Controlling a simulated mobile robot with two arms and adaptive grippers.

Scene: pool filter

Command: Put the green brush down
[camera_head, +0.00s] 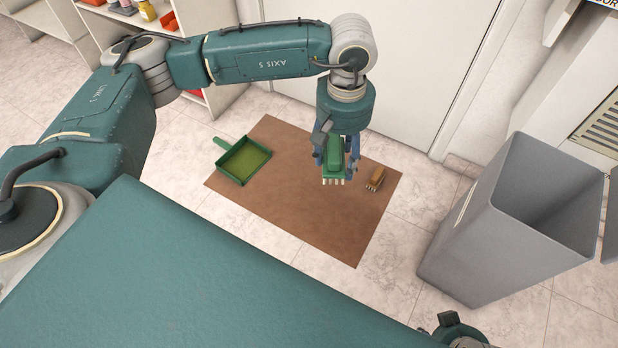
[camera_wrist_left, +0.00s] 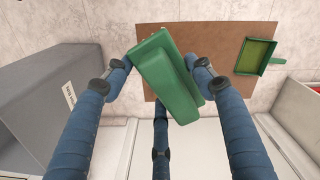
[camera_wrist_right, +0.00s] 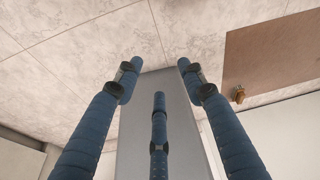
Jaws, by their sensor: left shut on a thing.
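The green brush (camera_head: 334,160) has a block-shaped green body with pale bristles pointing down. My left gripper (camera_head: 336,158) is shut on it, its blue fingers on either side of the body. The left wrist view shows the brush (camera_wrist_left: 168,78) between the fingers (camera_wrist_left: 165,75), turned at a slant. The brush is over the brown mat (camera_head: 300,215); I cannot tell whether its bristles touch the mat. My right gripper (camera_wrist_right: 155,70) shows in the right wrist view with its fingers apart and nothing between them. A grey bin lies beyond it there.
A green dustpan (camera_head: 243,161) lies on the mat's left part. A small brown brush (camera_head: 376,179) stands on the mat just right of the green brush. A tall grey bin (camera_head: 462,240) stands to the right. The mat's front part is clear.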

